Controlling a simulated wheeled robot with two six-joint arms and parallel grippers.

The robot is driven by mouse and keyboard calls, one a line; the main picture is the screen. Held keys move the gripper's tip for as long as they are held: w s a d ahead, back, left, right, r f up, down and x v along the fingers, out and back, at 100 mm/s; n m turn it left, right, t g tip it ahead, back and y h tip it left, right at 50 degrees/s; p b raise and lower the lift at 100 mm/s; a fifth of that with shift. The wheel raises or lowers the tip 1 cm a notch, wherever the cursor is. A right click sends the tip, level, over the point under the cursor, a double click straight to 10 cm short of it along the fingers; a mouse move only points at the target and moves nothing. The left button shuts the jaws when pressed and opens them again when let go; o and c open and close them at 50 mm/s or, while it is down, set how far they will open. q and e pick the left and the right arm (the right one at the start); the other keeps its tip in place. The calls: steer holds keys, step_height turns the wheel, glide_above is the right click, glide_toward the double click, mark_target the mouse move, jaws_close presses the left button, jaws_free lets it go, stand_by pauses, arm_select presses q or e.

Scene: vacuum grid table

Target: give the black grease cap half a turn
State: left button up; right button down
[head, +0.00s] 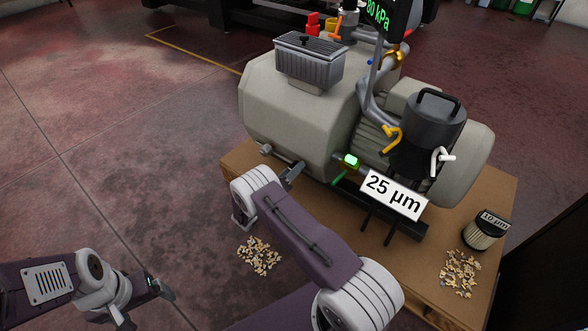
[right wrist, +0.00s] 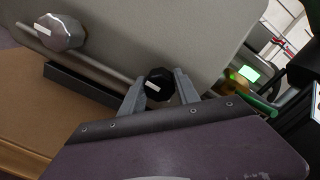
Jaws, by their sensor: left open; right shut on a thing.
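The black grease cap (right wrist: 160,84) shows in the right wrist view on the lower side of the grey pump body, with a short, slightly slanted white mark on its face. My right gripper (right wrist: 160,92) is shut on it, one finger on each side. In the head view my right gripper (head: 293,173) is at the near lower side of the pump, and the cap cannot be made out there. My left gripper (head: 163,288) is open and empty at the lower left, over the floor and well away from the pump.
A silver knob (right wrist: 60,32) with a white mark sits left of the cap. The pump (head: 290,110) stands on a brown board (head: 480,215). A 25 µm sign (head: 393,194), a filter (head: 482,232) and two heaps of chips (head: 460,272) lie nearby. Floor at left is clear.

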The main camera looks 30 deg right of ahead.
steer(key=m, duration=0.4)
steer(key=shift+m+p, duration=0.3)
steer(key=shift+p, duration=0.1)
steer(key=m, duration=0.4)
steer(key=shift+m, duration=0.3)
steer(key=m, duration=0.4)
steer(key=shift+s+m+h+p, duration=0.1)
steer(key=shift+m+h+p, duration=0.2)
steer(key=shift+p, duration=0.1)
steer(key=m, duration=0.4)
steer(key=shift+m, duration=0.4)
steer(key=m+p, duration=0.1)
steer(key=m, duration=0.3)
steer(key=shift+m+g, duration=0.3)
steer(key=shift+g, duration=0.1)
steer(key=m, duration=0.4)
steer(key=shift+m+p, duration=0.4)
steer(key=m+p, duration=0.1)
steer(key=m, duration=0.3)
steer(key=shift+f+m+g+p, duration=0.1)
steer(key=shift+m+g+p, duration=0.3)
steer(key=shift+m, duration=1.8)
